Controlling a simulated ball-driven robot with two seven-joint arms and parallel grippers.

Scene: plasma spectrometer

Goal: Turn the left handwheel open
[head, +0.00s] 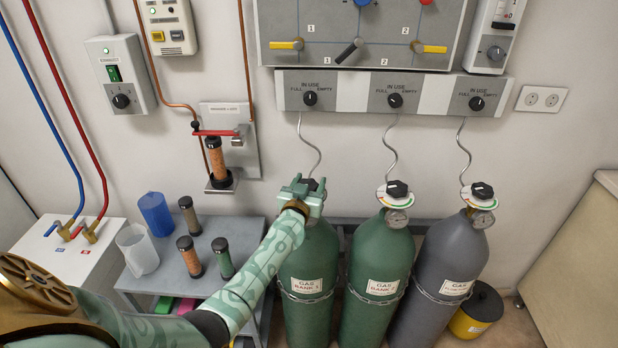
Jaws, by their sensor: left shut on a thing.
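The left gas cylinder (308,248) is green, labelled GAS BANK 1, and stands upright against the wall. My left gripper (307,188) is at its top, shut on the black left handwheel (313,184), which is mostly hidden by the fingers. The middle cylinder (379,262) is green with a black handwheel (397,188) and a gauge. The right cylinder (450,258) is grey with its own black handwheel (482,190). My right gripper is not in view.
A wall panel with three selector knobs (396,100) hangs above the cylinders. A grey bench (208,275) at left carries a blue cup (155,214), a clear cup (138,248) and several cartridges (189,256). A yellow bin (472,318) stands at right.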

